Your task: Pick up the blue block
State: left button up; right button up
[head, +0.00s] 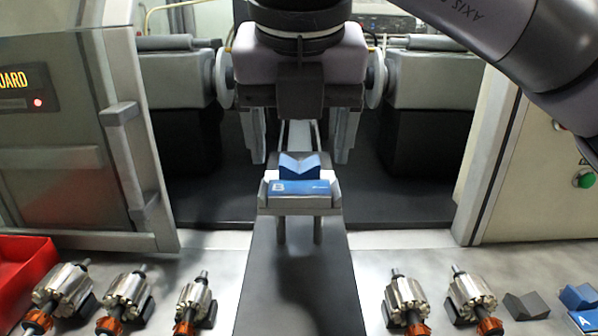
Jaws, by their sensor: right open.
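The blue block (299,187), with a V-shaped notch on top and a white "B" on its front, rests on a small grey stand (300,202) in the middle of the head view. My right gripper (300,156) hangs above and apparently behind it, pointing down. Its fingers are wide apart, one to each side of the block in the picture, with nothing between them that I can see gripped. The exact depth between fingers and block is hard to judge. A second blue block (578,297), marked "A", lies at the far right edge. My left gripper is not in view.
Several copper-and-steel armatures (128,289) stand on the bench left and right of a dark central strip (297,280). A dark V-block (527,306) sits at right, a red bin (22,270) at left. A machine guard door (65,130) rises at left.

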jog(key=shift+x, duration=1.1)
jog(key=c, duration=1.3)
jog(key=shift+o, duration=0.2)
jog(key=shift+r, duration=0.1)
